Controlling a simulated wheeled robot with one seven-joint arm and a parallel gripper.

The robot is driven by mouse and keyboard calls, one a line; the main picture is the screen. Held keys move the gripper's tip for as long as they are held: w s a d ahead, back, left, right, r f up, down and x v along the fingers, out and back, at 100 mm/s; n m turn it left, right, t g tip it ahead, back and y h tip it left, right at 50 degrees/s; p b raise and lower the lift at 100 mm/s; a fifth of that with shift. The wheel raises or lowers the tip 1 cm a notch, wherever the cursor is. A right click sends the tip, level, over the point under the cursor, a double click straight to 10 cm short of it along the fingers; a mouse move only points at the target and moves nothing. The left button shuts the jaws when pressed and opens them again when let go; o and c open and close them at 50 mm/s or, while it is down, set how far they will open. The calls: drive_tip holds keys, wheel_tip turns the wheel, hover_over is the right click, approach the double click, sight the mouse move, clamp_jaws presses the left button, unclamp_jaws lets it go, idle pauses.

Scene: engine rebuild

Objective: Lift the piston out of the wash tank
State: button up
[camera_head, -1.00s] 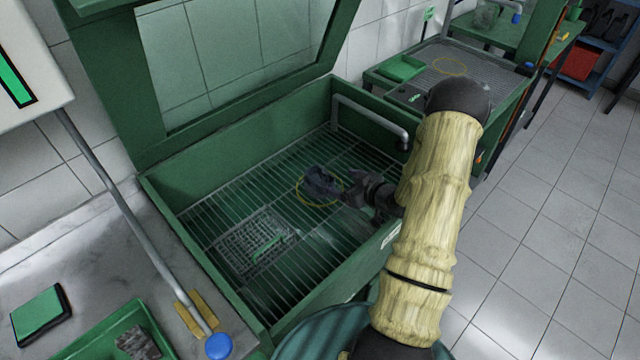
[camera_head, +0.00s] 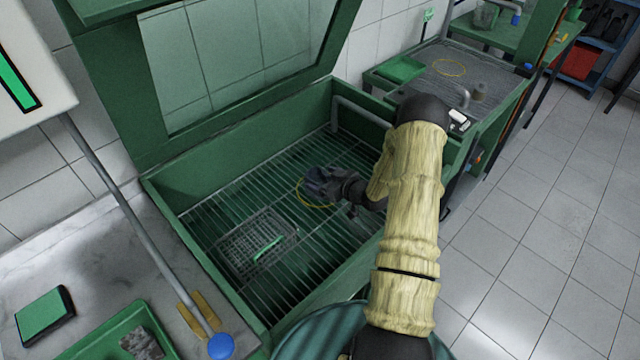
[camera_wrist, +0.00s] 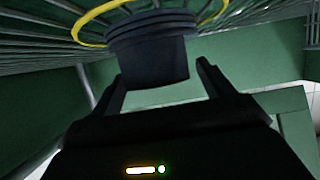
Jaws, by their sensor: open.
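The dark piston (camera_head: 325,183) stands on the wire rack inside the green wash tank (camera_head: 225,288), within a yellow ring (camera_head: 303,199). In the wrist view the piston (camera_wrist: 150,50) is a dark cylinder between and just beyond my two fingers, with the yellow ring (camera_wrist: 88,22) behind it. My gripper (camera_head: 352,190) is low in the tank, coming from the right. In the wrist view my gripper (camera_wrist: 160,78) is open, with a finger on each side of the piston. A gap shows on the right; contact on the left is unclear.
A wire basket (camera_head: 258,246) with a green handle lies on the rack at left. A bent grey pipe (camera_head: 360,112) rises at the tank's back right. The raised lid (camera_head: 105,90) stands behind. A green tray (camera_head: 125,335) is at lower left.

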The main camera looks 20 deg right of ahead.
drive_tip(key=shift+x, duration=1.25)
drive_tip(key=shift+s+d+r, duration=0.1)
drive_tip(key=shift+d+r, duration=0.05)
drive_tip(key=shift+d, duration=0.1)
drive_tip(key=shift+a, duration=0.25)
drive_tip(key=shift+c, duration=0.9)
drive_tip(key=shift+d, duration=0.1)
drive_tip(key=c, duration=1.3)
drive_tip(key=shift+r, duration=0.15)
wheel_tip(320, 180, up, 10)
drive_tip(key=shift+b, duration=0.3)
